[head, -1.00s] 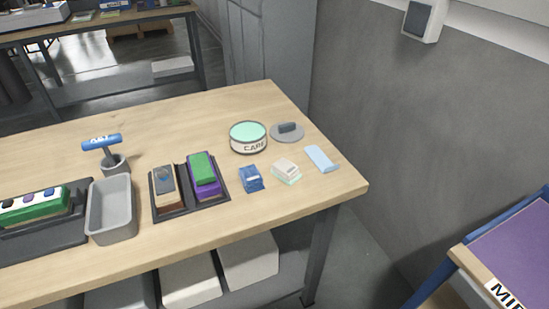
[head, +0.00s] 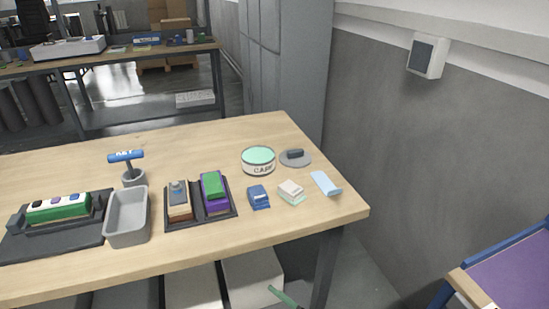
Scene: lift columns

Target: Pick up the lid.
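The lid (head: 296,163) is a flat grey disc with a dark grey block handle on top. In the head view it lies on the wooden table near the back right edge. It is just right of a round white tin (head: 258,164) with a mint-green top and dark lettering, and handle side up. Neither of my grippers can be made out. A thin green piece (head: 284,297) pokes in at the bottom edge, and I cannot tell what it is.
On the table (head: 250,232) are a blue pack (head: 259,197), a pale block (head: 291,192), a light blue piece (head: 325,183), a dark tray (head: 228,215) holding blocks, and a grey bin (head: 127,230). A grey wall is at the right. The table's front right is clear.

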